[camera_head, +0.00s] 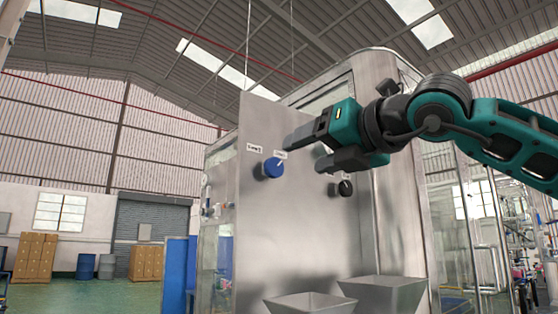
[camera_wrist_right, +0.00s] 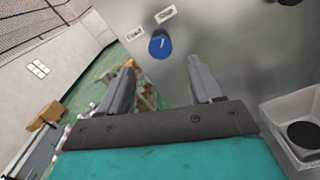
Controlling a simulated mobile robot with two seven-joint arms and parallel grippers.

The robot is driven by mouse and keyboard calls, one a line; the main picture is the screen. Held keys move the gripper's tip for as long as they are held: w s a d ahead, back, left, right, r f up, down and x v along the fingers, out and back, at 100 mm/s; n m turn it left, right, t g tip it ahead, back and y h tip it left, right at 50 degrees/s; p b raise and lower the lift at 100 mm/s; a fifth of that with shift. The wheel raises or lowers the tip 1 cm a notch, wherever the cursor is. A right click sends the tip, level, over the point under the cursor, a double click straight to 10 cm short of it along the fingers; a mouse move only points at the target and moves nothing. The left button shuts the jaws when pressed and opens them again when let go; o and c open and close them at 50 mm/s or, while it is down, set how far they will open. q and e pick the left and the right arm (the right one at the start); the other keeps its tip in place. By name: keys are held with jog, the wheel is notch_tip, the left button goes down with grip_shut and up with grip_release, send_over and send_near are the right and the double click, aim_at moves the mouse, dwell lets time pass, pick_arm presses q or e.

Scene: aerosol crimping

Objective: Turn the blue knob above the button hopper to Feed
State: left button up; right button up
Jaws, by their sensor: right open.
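The blue knob (camera_head: 273,167) is on the upright steel panel, left of my right gripper. It also shows in the wrist view (camera_wrist_right: 160,44), just beyond the fingertips and roughly between their lines. Its white pointer leans up and right, toward the Stop label (camera_wrist_right: 166,14); the Feed label (camera_wrist_right: 135,33) is to the left. My right gripper (camera_head: 303,152) is open and empty, its fingers pointing toward the knob, with a gap between them and it. The fingers also show in the wrist view (camera_wrist_right: 160,70). My left gripper is not in view.
A black knob (camera_head: 345,187) is on the panel below my right gripper. Two steel hoppers, left (camera_head: 310,303) and right (camera_head: 385,292), jut out low on the panel. Small fittings (camera_head: 215,209) are at the panel's left side. The space before the blue knob looks free.

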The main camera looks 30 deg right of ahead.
aim_at(277, 165)
jog(key=w, duration=0.2)
jog(key=w+p, duration=0.1)
jog(key=w, duration=0.5)
jog(key=shift+a+p, duration=0.3)
jog(key=shift+p, duration=0.05)
jog(key=shift+w, duration=0.25)
jog(key=shift+c, duration=0.2)
jog(key=c, duration=1)
